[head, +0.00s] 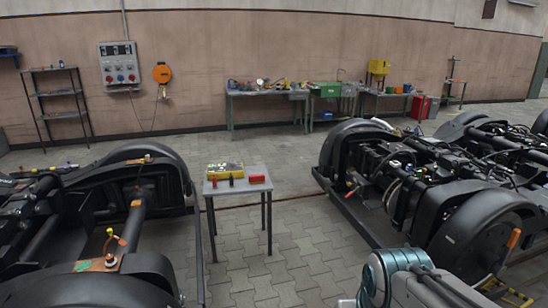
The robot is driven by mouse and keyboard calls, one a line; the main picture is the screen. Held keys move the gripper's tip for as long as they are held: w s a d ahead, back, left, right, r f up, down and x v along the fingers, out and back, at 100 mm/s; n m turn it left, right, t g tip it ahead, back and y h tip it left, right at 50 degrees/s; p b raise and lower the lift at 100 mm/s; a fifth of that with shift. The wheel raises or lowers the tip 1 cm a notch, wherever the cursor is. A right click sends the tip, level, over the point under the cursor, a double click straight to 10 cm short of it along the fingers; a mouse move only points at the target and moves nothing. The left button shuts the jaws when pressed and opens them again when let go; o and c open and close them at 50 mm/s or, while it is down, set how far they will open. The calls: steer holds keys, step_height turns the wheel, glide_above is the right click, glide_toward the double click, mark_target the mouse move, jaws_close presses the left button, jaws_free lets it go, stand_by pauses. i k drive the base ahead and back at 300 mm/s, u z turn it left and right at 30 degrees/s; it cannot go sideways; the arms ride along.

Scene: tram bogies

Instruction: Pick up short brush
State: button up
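I cannot pick out the short brush with certainty. A small orange-tipped item (112,237) stands on a brown patch on the left bogie (98,263), too small to identify. An orange handle-like piece (514,238) shows at the right bogie (484,237). A small table (239,186) stands between the bogies and bears a yellow case (224,169), a red box (257,179) and small dark and red items. Part of my arm shows at the bottom right; my gripper is not in view.
Paved floor (240,270) is open in front of the small table. Behind are workbenches (268,93) with tools along the wall, a shelf rack (58,100) at left, a wall control panel (119,65) and a red bin (420,107).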

mark_target(252, 179)
steer(key=z, duration=0.05)
steer(key=i, duration=3.35)
steer(key=u, duration=0.45)
steer(key=i, duration=0.9)
steer(key=u, duration=0.2)
